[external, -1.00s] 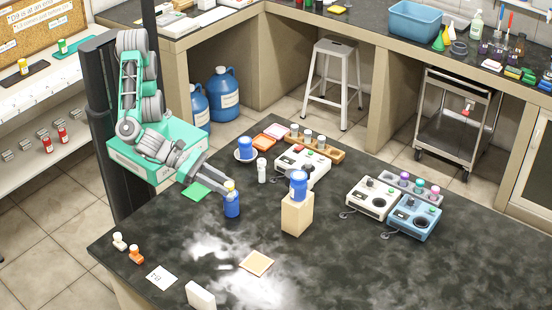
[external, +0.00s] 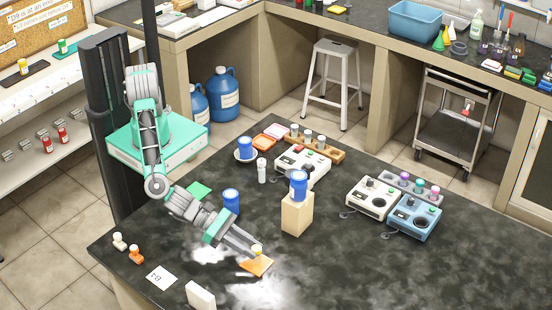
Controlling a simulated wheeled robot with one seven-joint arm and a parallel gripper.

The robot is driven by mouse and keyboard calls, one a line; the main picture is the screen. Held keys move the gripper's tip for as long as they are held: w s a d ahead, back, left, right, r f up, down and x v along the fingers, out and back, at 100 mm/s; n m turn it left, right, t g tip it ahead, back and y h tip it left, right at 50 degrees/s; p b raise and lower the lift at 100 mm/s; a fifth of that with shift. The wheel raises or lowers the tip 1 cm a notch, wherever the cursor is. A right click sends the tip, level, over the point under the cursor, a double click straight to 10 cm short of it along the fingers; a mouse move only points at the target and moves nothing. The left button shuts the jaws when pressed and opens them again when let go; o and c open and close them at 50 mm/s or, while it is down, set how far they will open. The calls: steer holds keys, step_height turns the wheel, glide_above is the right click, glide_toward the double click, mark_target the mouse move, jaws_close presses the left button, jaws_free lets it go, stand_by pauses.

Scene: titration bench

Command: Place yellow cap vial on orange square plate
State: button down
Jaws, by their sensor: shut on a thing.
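The yellow cap vial (external: 257,249) is between the fingertips of my gripper (external: 255,250), which is shut on it. The vial looks upright, and the fingers hide part of its body. It is over the orange square plate (external: 262,267), which lies on the dark bench. I cannot tell whether the vial's bottom touches the plate.
A blue cup (external: 231,201) stands behind my arm, near a green square (external: 199,190). A wooden block (external: 296,214) with a blue container on top stands to the right of the plate. A white block (external: 200,296) and a marked card (external: 160,277) lie at the front left.

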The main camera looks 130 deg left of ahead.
steer(key=shift+f, duration=0.2)
steer(key=shift+f, duration=0.15)
steer(key=c, duration=1.1)
jaws_free()
steer(key=shift+c, duration=0.2)
steer(key=shift+s+d+r, duration=0.15)
steer(key=shift+s+r, duration=0.05)
steer(key=b+v, duration=0.1)
steer(key=v, duration=1)
steer(key=shift+s, duration=0.35)
